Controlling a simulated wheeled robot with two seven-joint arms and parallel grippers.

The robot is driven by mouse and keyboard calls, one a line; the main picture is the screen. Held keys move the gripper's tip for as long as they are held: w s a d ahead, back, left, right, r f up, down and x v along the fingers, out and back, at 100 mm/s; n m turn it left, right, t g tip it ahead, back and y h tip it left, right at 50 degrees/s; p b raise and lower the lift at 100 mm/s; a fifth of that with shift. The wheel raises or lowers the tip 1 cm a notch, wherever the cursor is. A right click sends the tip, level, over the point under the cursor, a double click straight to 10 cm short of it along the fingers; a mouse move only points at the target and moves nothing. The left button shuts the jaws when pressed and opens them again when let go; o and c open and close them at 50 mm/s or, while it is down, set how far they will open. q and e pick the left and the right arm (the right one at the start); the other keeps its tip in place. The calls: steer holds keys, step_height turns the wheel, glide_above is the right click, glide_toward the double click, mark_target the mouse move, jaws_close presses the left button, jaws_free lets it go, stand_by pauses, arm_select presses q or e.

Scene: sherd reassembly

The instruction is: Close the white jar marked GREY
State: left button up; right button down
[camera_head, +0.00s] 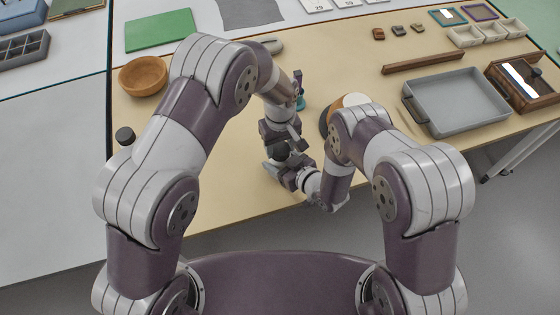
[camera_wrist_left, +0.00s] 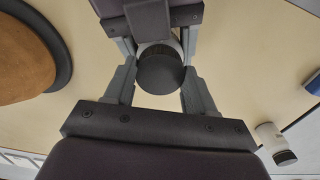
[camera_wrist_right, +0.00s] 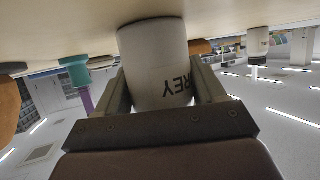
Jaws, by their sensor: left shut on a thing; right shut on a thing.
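The white jar (camera_wrist_right: 158,60) stands at the table's front edge; the letters "REY" show on its side, upside down in the right wrist view. My right gripper (camera_wrist_right: 168,92) is shut around the jar's body. A dark round lid (camera_wrist_left: 160,74) sits between the fingers of my left gripper (camera_wrist_left: 160,92), which is shut on it over the jar's mouth. A bit of the jar's white rim shows behind the lid in the left wrist view. Whether the lid is seated or just above cannot be told. In the head view both grippers meet at the front edge, my left gripper (camera_head: 278,157) hiding the jar.
A second white jar with a dark lid (camera_wrist_left: 274,140) stands left in the head view (camera_head: 125,136). A wooden bowl (camera_head: 143,76), a teal thing (camera_wrist_right: 75,70), a round brown-topped thing (camera_wrist_left: 25,60) and a grey tray (camera_head: 411,113) stand around. Bare table lies left of my grippers.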

arm_select(q)
steer(key=m, duration=0.6)
steer(key=o, duration=1.2)
steer(key=shift+c, duration=0.2)
steer(key=shift+r, duration=2.3)
steer(key=shift+c, duration=0.4)
